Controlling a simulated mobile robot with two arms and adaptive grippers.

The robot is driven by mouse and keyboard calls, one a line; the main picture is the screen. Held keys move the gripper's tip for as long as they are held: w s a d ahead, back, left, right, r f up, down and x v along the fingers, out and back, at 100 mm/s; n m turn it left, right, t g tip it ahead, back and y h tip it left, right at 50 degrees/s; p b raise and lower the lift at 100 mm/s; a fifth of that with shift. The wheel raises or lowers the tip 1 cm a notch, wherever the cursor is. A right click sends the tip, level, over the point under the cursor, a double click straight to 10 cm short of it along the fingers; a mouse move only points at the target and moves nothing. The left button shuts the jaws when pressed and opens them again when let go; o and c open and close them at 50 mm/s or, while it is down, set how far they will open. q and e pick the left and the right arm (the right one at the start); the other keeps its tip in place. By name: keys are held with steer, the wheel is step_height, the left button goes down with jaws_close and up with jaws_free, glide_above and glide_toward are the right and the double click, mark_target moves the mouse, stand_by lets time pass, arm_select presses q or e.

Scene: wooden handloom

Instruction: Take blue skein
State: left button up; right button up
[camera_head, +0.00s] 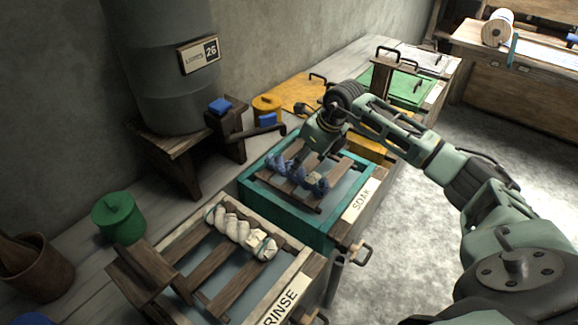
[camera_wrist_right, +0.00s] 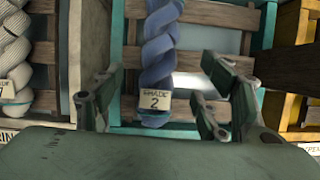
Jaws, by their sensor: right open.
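The blue skein (camera_head: 290,174) is a twisted hank lying across the wooden slats of the teal SOAK tray (camera_head: 285,217). In the right wrist view the blue skein (camera_wrist_right: 160,50) stands upright in the picture, with a paper tag (camera_wrist_right: 154,101) reading GRADE 2 near its lower end. My right gripper (camera_head: 312,160) is over the SOAK tray, just above the skein. In the right wrist view its open fingers (camera_wrist_right: 155,88) stand on both sides of the skein, with a gap on each side. My left gripper is not in view.
A cream RINSE tray (camera_head: 312,272) with a white skein (camera_head: 240,232) stands at the near left. A green lidded pot (camera_head: 119,218) and a grey barrel (camera_head: 160,85) stand by the wall. Yellow and green trays (camera_head: 405,88) lie behind. Open floor is at the right.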

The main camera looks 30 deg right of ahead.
mark_target(301, 172)
steer(key=x, duration=0.1)
steer(key=p+x, duration=0.1)
steer(key=x, duration=0.1)
steer(key=shift+s+a+f, duration=0.1)
steer(key=shift+a+f, duration=0.1)
steer(key=shift+f, duration=0.15)
steer(key=x, duration=0.2)
steer(key=shift+w+f, duration=0.2)
steer(key=shift+f, duration=0.05)
steer(key=shift+w+f, duration=0.1)
steer(key=shift+f, duration=0.2)
steer(key=shift+c, duration=0.2)
steer(key=c, duration=0.9)
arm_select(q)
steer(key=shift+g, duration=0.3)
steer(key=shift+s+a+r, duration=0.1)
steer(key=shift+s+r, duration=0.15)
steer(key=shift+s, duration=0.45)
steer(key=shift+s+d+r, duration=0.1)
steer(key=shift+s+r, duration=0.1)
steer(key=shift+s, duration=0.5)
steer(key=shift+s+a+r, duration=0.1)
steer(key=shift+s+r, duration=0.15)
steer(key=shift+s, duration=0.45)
arm_select(e)
steer(key=c, duration=0.4)
